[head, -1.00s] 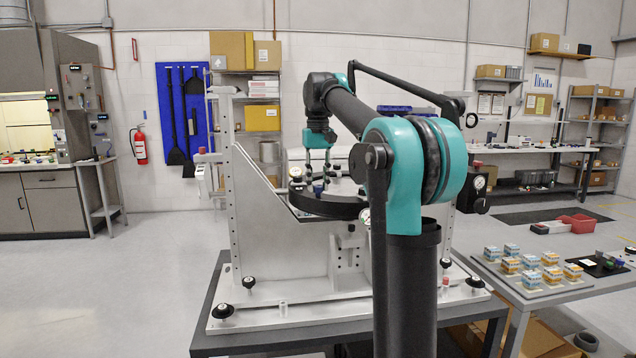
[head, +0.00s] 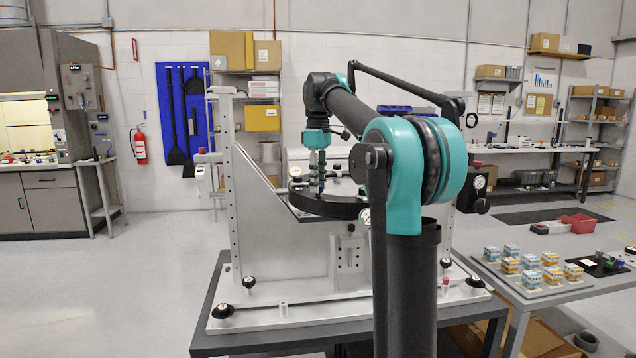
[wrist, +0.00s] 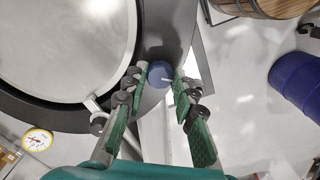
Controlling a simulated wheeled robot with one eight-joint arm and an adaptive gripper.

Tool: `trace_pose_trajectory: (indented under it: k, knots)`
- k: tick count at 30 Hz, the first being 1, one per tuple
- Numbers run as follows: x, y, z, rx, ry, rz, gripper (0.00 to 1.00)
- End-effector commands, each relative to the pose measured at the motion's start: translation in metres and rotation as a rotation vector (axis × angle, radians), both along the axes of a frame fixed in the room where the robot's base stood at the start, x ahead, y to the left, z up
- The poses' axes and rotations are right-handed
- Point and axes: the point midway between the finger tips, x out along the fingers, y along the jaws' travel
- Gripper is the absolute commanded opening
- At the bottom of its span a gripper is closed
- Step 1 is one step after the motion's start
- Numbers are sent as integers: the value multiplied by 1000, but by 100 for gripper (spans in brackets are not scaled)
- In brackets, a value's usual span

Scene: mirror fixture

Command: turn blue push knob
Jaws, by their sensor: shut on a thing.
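The blue push knob (wrist: 160,74) shows in the wrist view as a round blue cap at the edge of the dark ring (wrist: 70,118) of the mirror fixture. My gripper (wrist: 161,78) has its green fingers on either side of the knob, shut on it. In the head view my gripper (head: 317,172) points straight down at the front rim of the fixture's dark ring (head: 328,206). The knob is largely hidden by the fingers there. The round mirror face (wrist: 62,45) fills the upper left of the wrist view.
A dial gauge (wrist: 38,140) sits at the lower left of the wrist view. The fixture's tall metal side plate (head: 262,205) stands left of my gripper. A table with several small boxes (head: 530,278) is at the right. The floor at left is open.

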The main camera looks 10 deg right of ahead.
Motion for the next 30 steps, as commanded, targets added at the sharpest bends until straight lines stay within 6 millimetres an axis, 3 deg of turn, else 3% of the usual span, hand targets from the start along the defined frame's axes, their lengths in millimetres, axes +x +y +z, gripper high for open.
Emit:
trace_pose_trajectory:
  k: [10, 26, 27, 30]
  knots:
    - [0, 0, 0, 0, -1, 127, 0]
    - [0, 0, 0, -1, -1, 147, 0]
    - [0, 0, 0, -1, -1, 147, 31]
    - [0, 0, 0, -1, -1, 146, 44]
